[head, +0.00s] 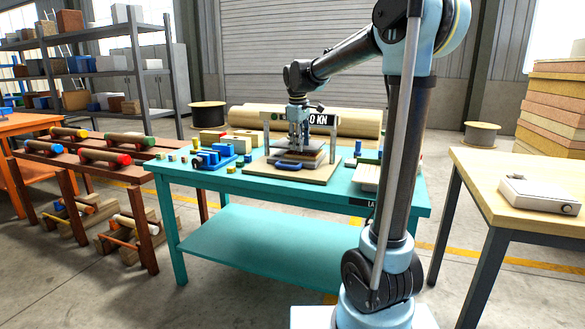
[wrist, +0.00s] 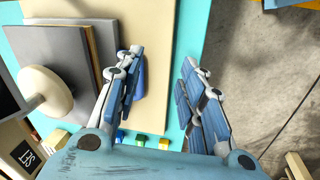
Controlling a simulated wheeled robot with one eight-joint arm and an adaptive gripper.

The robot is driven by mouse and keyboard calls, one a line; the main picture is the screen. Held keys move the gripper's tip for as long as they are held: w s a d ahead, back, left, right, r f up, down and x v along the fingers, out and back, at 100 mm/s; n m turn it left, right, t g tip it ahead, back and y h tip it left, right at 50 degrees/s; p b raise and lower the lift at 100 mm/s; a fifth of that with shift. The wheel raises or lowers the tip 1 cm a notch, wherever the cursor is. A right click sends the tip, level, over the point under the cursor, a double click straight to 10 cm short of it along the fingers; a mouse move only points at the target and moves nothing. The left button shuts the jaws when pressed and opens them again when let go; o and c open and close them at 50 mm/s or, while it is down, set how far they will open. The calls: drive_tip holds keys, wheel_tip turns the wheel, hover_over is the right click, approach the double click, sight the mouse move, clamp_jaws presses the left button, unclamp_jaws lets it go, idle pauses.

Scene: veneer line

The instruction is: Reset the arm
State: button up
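My arm stands on the right side of the head view and reaches over the teal table (head: 250,240). My gripper (head: 298,135) is in front of the press (head: 267,130), above its pale base board. In the wrist view my gripper (wrist: 160,65) has its two fingers spread, with bare board and table edge between and beyond them. A blue handle (wrist: 139,78) on the board lies partly behind the left finger; it also shows in the head view (head: 288,165). The stack of plates and wood sheets (wrist: 72,55) is left of the fingers.
A blue rack with cylinders (head: 214,158) and small coloured blocks stand left of the press. A display reading "0 KN" (head: 322,119) is on the press frame. A wooden table with a white box (head: 540,195) is at right, and a roller rack (head: 105,160) at left.

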drive_tip(key=s+d+f+m, duration=0.2)
drive_tip(key=s+d+m, duration=0.1)
drive_tip(key=s+d, duration=0.55)
drive_tip(key=s+d+f+m, duration=0.4)
drive_tip(key=s+f, duration=0.5)
drive_tip(key=s, duration=0.4)
drive_tip(key=s+d+f+m, duration=0.4)
drive_tip(key=s+f, duration=0.6)
drive_tip(key=s, duration=0.4)
drive_tip(key=shift+s+m+y, duration=0.15)
drive_tip(key=shift+m+y, duration=0.15)
